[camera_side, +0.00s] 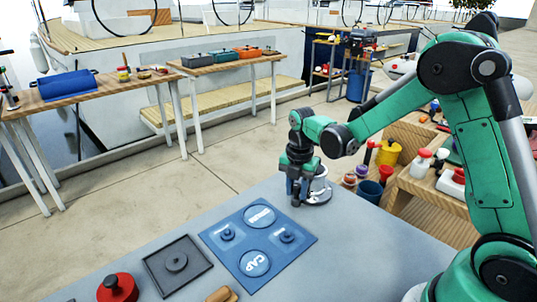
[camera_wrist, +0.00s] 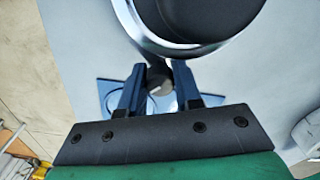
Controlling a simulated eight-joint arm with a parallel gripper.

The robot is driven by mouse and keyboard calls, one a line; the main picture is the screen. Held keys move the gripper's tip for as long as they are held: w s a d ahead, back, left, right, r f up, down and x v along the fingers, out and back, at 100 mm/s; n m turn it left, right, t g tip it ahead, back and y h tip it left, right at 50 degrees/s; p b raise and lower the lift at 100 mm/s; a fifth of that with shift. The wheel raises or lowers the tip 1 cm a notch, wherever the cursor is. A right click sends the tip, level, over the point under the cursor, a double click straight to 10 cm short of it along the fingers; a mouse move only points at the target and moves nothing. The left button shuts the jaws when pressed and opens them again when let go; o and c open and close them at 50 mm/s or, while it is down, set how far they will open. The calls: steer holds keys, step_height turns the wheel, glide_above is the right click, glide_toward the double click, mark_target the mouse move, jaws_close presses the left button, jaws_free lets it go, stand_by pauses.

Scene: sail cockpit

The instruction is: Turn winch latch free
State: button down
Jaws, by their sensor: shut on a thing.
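The winch (camera_side: 318,193) stands near the far edge of the grey work surface, a round silver base partly hidden by my gripper. In the wrist view the winch (camera_wrist: 190,15) fills the top, dark with a bright metal rim. My gripper (camera_side: 297,198) points down at the winch's left side. In the wrist view my gripper (camera_wrist: 159,85) has its two fingers on either side of a dark rounded piece (camera_wrist: 159,70) at the winch's rim, which looks like the latch. It is shut on this piece. The latch's full shape and angle are hidden.
A blue mat (camera_side: 240,212) with round marked places and small knobs lies in front of the winch. A dark square tray (camera_side: 154,267), a red knobbed object (camera_side: 117,287) and a wooden piece (camera_side: 222,295) lie nearer. Wooden shelving (camera_side: 399,199) with bottles stands right.

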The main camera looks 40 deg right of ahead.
steer(key=n, duration=0.3)
steer(key=shift+d, duration=0.1)
steer(key=shift+n, duration=0.5)
steer(key=n, duration=0.3)
steer(key=shift+n, duration=0.8)
steer(key=c, duration=0.9)
jaws_free()
steer(key=shift+r, duration=0.1)
steer(key=shift+r, duration=3.4)
